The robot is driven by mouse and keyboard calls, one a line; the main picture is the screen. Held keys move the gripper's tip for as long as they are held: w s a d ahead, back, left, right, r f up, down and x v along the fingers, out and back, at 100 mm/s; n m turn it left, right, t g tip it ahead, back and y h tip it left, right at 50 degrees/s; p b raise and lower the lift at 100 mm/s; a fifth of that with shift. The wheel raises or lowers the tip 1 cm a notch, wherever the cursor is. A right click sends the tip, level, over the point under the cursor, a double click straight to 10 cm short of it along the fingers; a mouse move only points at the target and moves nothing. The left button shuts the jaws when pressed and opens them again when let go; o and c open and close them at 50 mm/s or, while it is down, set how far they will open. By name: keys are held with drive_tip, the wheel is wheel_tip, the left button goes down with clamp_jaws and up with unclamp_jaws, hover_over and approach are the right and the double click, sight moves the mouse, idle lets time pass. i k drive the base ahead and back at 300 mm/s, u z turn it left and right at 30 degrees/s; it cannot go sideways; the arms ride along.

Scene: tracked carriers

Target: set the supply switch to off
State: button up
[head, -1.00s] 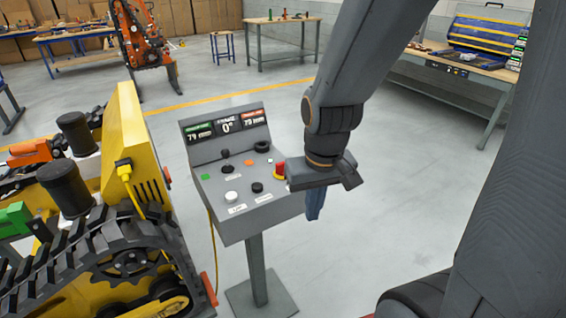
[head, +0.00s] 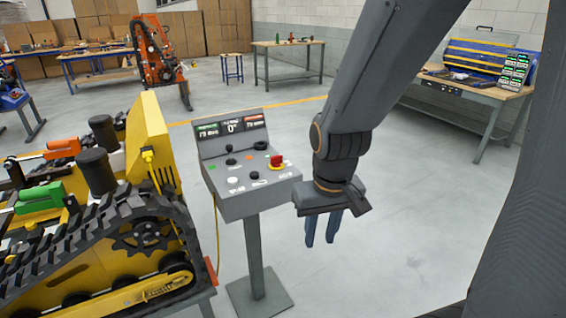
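The grey control console (head: 244,207) stands on a post left of my gripper. A red knob on a yellow base (head: 276,162) sits on its right side; it looks like the supply switch, but its label and exact setting are too small to read. My gripper (head: 322,238) hangs pointing down, to the right of the console and apart from it. Its two blue fingers are spread with a gap between them and nothing in it.
The console also has black knobs, a white button (head: 232,181) and a display (head: 231,127). A yellow tracked carrier (head: 150,150) stands close on the left, with a yellow cable hanging beside the console. The floor to the right is clear up to a workbench (head: 480,88).

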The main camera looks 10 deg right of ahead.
sight(276, 160)
drive_tip(key=u, duration=0.15)
drive_tip(key=i, duration=1.15)
drive_tip(key=z, duration=0.8)
